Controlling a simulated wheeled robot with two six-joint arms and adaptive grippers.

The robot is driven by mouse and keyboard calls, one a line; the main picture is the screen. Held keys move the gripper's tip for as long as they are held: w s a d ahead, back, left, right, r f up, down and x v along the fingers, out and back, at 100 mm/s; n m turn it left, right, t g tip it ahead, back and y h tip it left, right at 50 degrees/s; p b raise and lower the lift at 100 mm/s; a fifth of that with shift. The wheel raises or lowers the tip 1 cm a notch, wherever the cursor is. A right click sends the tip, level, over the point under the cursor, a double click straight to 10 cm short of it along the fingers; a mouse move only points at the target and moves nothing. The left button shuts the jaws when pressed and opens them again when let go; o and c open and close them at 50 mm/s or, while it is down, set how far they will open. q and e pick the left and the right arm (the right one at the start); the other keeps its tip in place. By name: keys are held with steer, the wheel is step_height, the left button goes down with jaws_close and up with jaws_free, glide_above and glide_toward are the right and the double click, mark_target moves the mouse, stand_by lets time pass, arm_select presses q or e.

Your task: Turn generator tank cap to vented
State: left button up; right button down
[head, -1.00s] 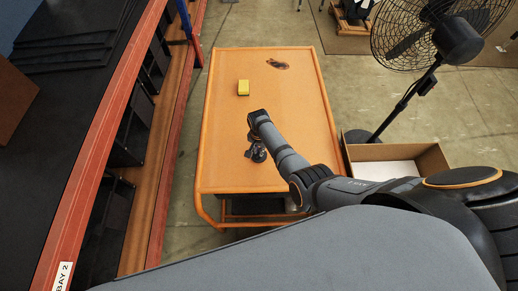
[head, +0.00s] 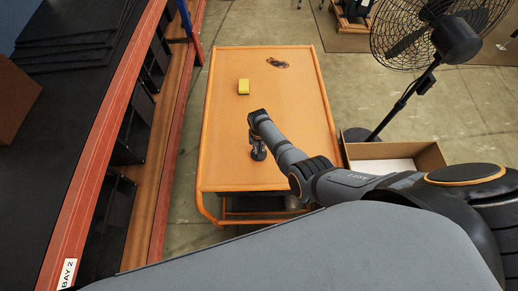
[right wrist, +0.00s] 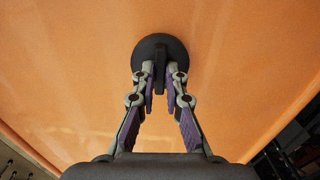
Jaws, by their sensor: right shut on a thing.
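A round black cap (right wrist: 181,50) with a raised bar across it stands out from an orange surface in the right wrist view. My right gripper (right wrist: 160,90) is shut on the cap's bar, one finger on each side of it. In the head view my right gripper (head: 256,145) points down at the near part of the orange top (head: 225,165), mostly under my own wrist. The cap itself is hard to make out there. No vent marking is readable. My left gripper is not in view.
A rack (head: 105,125) stands along the left. An open cardboard box (head: 425,156) and a fan (head: 440,40) are on the right.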

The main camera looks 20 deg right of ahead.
steer(key=shift+s+f, duration=0.1)
steer(key=shift+s, duration=0.1)
steer(key=c, duration=1.5)
jaws_free()
steer(key=shift+o, duration=0.5)
steer(key=shift+w, duration=0.1)
step_height(320, 180, up, 12)
